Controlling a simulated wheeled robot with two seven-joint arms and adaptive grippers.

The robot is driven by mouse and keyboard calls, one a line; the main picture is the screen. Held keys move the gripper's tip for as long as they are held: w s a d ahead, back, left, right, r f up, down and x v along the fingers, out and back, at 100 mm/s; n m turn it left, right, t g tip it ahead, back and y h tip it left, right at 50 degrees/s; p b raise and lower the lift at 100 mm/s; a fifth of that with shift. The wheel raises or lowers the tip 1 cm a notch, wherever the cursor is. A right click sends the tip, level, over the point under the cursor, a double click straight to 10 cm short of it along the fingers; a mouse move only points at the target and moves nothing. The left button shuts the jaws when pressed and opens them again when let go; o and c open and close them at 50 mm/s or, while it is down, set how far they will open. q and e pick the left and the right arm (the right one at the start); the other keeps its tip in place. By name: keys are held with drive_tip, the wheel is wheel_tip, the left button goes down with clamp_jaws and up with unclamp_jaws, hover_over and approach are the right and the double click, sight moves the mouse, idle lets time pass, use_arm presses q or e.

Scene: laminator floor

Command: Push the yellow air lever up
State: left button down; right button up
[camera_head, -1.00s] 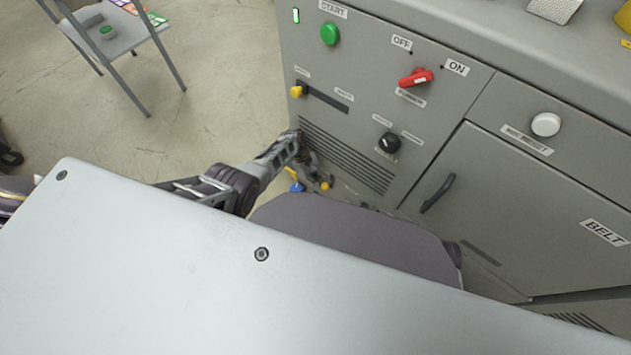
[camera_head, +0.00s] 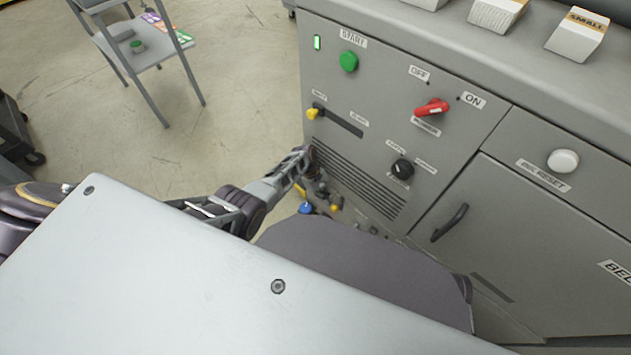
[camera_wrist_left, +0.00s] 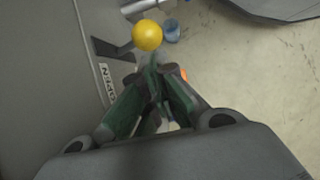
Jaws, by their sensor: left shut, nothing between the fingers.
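A yellow ball knob (camera_wrist_left: 147,36) shows in the left wrist view, beside the grey machine panel and a label that seems to read OPEN. My left gripper (camera_wrist_left: 153,72) is shut and empty, its fingertips just below the ball in that picture; I cannot tell whether they touch it. In the head view my left gripper (camera_head: 320,187) is small and dark, low against the machine's side by the vent slots. Small yellow parts show close to it, but I cannot tell which is the lever's knob. My right gripper is not in view.
The machine front has a green START button (camera_head: 348,61), a red switch (camera_head: 432,107), a black knob (camera_head: 402,168) and another yellow knob (camera_head: 314,112). A blue part (camera_head: 305,208) sits near the gripper. A grey stand (camera_head: 140,50) is farther off, with open floor between.

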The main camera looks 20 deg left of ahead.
use_arm(q)
drive_tip(key=v, duration=1)
idle(0.3)
idle(0.6)
